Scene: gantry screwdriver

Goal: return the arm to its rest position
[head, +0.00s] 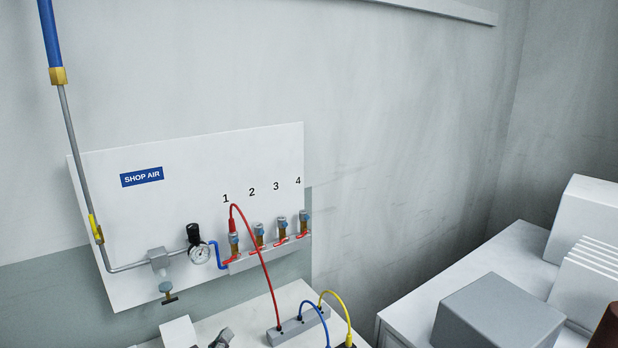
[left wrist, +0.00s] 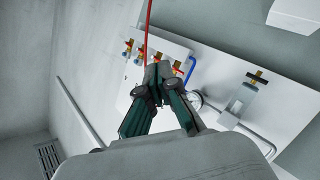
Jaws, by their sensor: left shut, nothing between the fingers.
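My left gripper (head: 222,338) shows only in part at the bottom edge of the head view, left of the grey hose block. In the left wrist view my left gripper (left wrist: 157,84) has its dark green fingers brought together at the tips, shut with nothing held. The shop air panel (left wrist: 215,62) lies beyond the fingertips there, apart from them as far as I can tell. My right gripper is in neither view.
The white shop air panel (head: 140,225) carries a gauge (head: 198,250) and numbered valves (head: 260,235). A red hose (head: 262,255) runs from outlet 1 to the grey block (head: 298,326). A grey box (head: 497,313) stands on the right bench (head: 478,262).

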